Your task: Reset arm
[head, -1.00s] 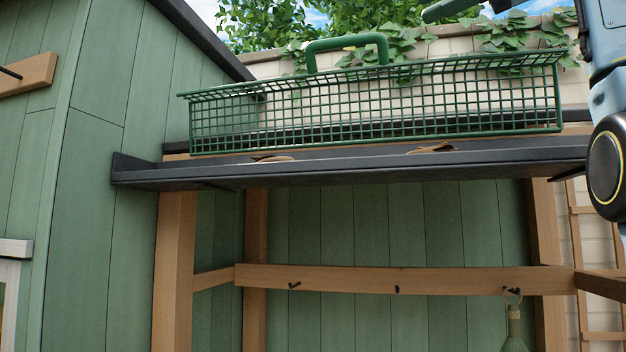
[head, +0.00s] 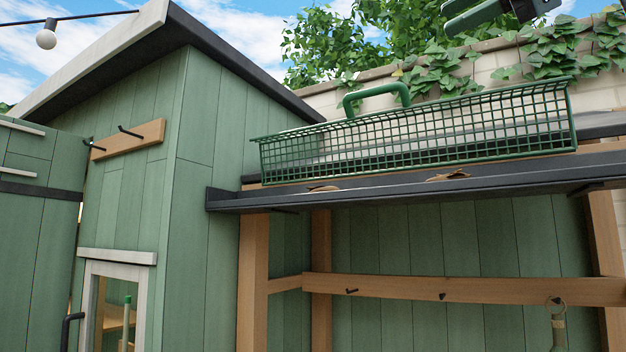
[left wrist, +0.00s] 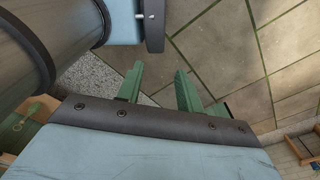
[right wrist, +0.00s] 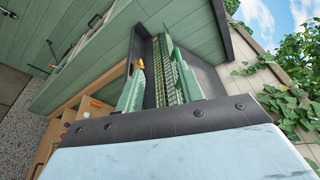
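My right gripper (head: 452,18) shows at the top right of the head view, with its green fingers apart and nothing visible between them. In the right wrist view (right wrist: 153,55) its fingers are also spread, with the green wire basket (right wrist: 180,82) and dark shelf beyond them. My left gripper (left wrist: 160,70) is not in the head view. In the left wrist view its green fingers are apart and empty above paving.
The green wire basket (head: 420,135) with a looped handle stands on a dark shelf (head: 400,182). A green shed (head: 200,150) is at the left. An ivy-topped wall (head: 590,90) is behind. Grey paving (left wrist: 230,50) lies below my left gripper.

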